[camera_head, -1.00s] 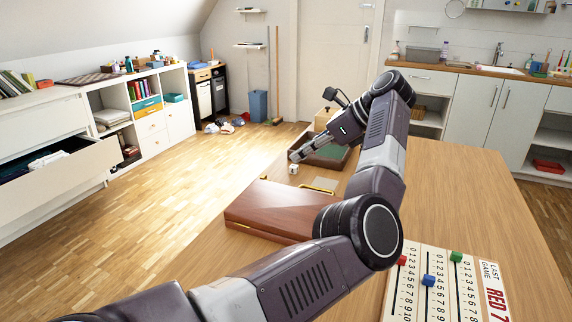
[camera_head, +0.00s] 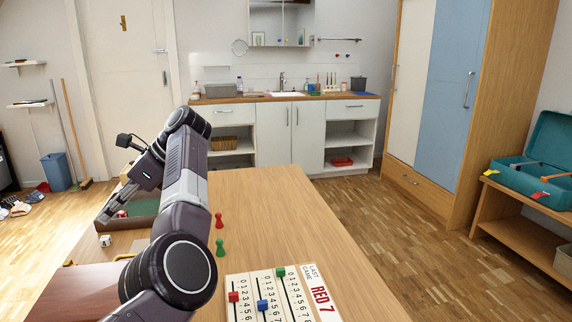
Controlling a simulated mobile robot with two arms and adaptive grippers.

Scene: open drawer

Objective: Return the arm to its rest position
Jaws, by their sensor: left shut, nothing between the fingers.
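My left arm comes in from the lower left and bends over the wooden table (camera_head: 270,210). My left gripper (camera_head: 107,210) is at the table's far left, by the dark-rimmed tray with a green floor (camera_head: 145,207). Its fingers are shut and empty. A white die (camera_head: 106,240) lies on the table just in front of the fingertips. The arm hides part of the tray and part of a brown case (camera_head: 80,292) at the lower left. My right gripper is not in view.
A red pawn (camera_head: 219,221) and a green pawn (camera_head: 220,247) stand right of my arm. A scoreboard (camera_head: 292,302) with coloured sliders lies at the table's near edge. The table's right side is clear. A teal toolbox (camera_head: 535,170) sits on a bench at right.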

